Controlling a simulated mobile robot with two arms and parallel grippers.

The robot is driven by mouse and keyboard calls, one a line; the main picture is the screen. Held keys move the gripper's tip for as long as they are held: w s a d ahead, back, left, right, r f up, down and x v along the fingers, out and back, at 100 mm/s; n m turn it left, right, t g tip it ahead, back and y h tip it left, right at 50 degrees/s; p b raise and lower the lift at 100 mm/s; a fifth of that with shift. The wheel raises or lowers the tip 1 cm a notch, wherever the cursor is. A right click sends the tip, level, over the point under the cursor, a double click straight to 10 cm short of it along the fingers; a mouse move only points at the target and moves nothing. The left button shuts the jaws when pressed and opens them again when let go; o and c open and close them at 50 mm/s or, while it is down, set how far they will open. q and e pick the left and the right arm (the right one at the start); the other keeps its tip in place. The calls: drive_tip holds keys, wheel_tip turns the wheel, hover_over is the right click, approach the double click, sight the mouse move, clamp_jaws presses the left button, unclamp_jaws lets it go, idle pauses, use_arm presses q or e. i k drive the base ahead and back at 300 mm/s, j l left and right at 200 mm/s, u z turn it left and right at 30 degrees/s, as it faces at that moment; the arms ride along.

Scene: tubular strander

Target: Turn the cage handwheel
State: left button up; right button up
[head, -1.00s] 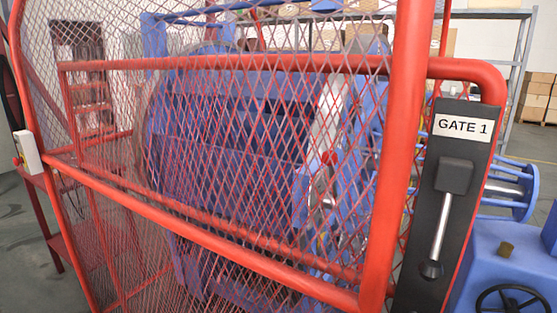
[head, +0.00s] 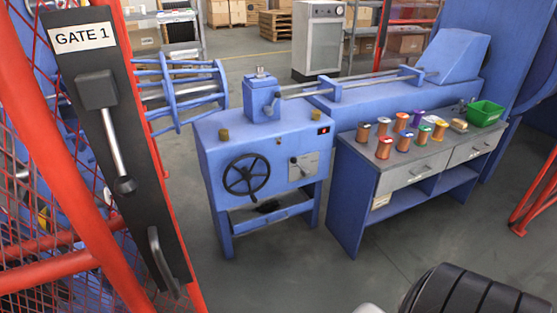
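A black spoked handwheel (head: 246,175) is on the front of a blue machine cabinet (head: 222,205) near the middle of the head view. Its rim and hub show fully, with nothing in front of it. A red lamp and a small lever on a light plate (head: 303,166) sit to its right on the same cabinet. Neither of my grippers is in view. A dark ribbed part with a pale piece beside it shows at the bottom right, apart from the handwheel.
The red mesh gate with a black "GATE 1" latch plate (head: 118,150) stands at the left. A blue bench (head: 350,200) at the right carries several coloured spools and a green bin (head: 485,113). Grey floor (head: 290,275) is open in front of the cabinet.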

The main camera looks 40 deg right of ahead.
sight(246, 175)
drive_tip(key=z, duration=0.6)
drive_tip(key=i+l, duration=0.25)
drive_tip(key=l, duration=0.15)
drive_tip(key=i+l, duration=0.2)
drive_tip(key=l, duration=0.25)
drive_tip(key=i+l, duration=0.25)
drive_tip(key=l, duration=0.15)
drive_tip(key=i+l, duration=0.25)
drive_tip(key=l, duration=0.15)
drive_tip(key=u, duration=0.05)
